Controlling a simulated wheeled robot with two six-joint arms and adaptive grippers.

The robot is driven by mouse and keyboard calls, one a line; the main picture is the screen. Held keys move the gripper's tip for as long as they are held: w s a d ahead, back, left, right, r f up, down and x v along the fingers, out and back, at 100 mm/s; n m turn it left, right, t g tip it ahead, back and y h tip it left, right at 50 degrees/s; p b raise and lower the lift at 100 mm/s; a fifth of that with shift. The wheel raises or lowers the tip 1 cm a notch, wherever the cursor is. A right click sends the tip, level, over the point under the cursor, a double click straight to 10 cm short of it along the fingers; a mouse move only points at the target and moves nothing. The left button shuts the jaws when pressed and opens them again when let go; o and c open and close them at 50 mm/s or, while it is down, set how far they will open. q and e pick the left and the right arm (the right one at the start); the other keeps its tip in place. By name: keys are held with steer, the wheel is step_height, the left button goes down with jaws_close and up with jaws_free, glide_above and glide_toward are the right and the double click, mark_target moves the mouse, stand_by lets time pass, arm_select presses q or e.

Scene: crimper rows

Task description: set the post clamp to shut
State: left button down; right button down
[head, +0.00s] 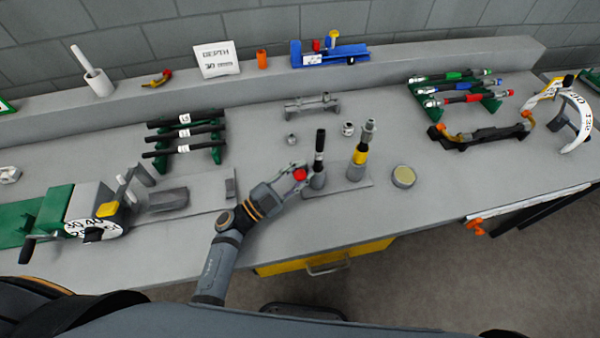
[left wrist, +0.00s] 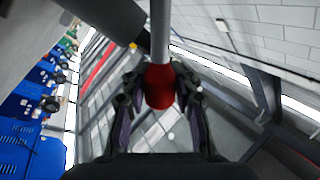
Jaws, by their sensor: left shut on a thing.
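The post clamp appears to be the upright grey post with a black top (head: 318,165), standing on a flat grey base plate (head: 347,189). A red ball knob (head: 300,174) shows just left of this post. In the left wrist view the red knob (left wrist: 160,88) sits at the end of a grey rod (left wrist: 159,30). My left gripper (head: 297,173) is shut on the red knob; its fingers (left wrist: 160,95) lie on both sides of it. The joint between rod and post is hidden. My right gripper is not in view.
A second post with a yellow band (head: 359,157) stands to the right on the same plate. A round tin (head: 403,177) lies beyond it. A green rack of black tools (head: 187,135) is at left. A grey-and-green machine (head: 80,208) stands at far left.

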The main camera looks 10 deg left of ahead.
arm_select(q)
steer(key=shift+s+f, duration=0.15)
steer(key=shift+f, duration=0.15)
steer(key=c, duration=1)
jaws_free()
steer(key=shift+a+r, duration=0.1)
steer(key=shift+r, duration=0.05)
steer(key=r+v, duration=0.1)
steer(key=v, duration=0.3)
steer(key=r+v, duration=0.1)
steer(key=v, duration=0.3)
steer(key=r+v, duration=0.1)
steer(key=v, duration=0.4)
steer(key=shift+s+a, duration=0.2)
steer(key=shift+s, duration=0.05)
